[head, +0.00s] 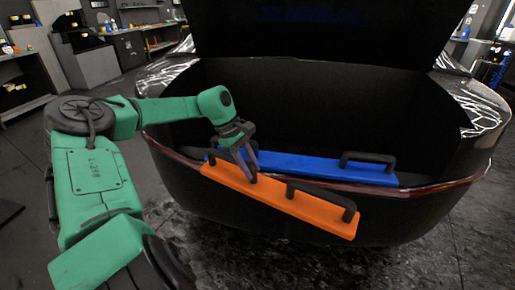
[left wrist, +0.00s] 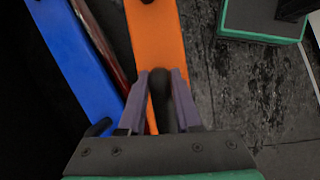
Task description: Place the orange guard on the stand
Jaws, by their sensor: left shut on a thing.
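The orange guard (head: 285,202) is a long flat bar with black handles, slanting down to the right in front of the car's rear edge. My left gripper (head: 247,168) is shut on the black handle near the guard's left end. In the left wrist view the gripper (left wrist: 165,90) has its purple fingers on both sides of that dark handle, with the orange guard (left wrist: 158,40) running away beyond it. Whether the guard touches the car's rim cannot be told. I cannot make out a stand in either view. My right gripper is not in view.
A blue guard (head: 320,169) with black handles lies along the open trunk's rear edge, just behind the orange one. The black car (head: 330,228) fills the middle, its lid raised. Benches (head: 130,45) and shelves stand at the back left. Floor (head: 440,262) is clear at the right.

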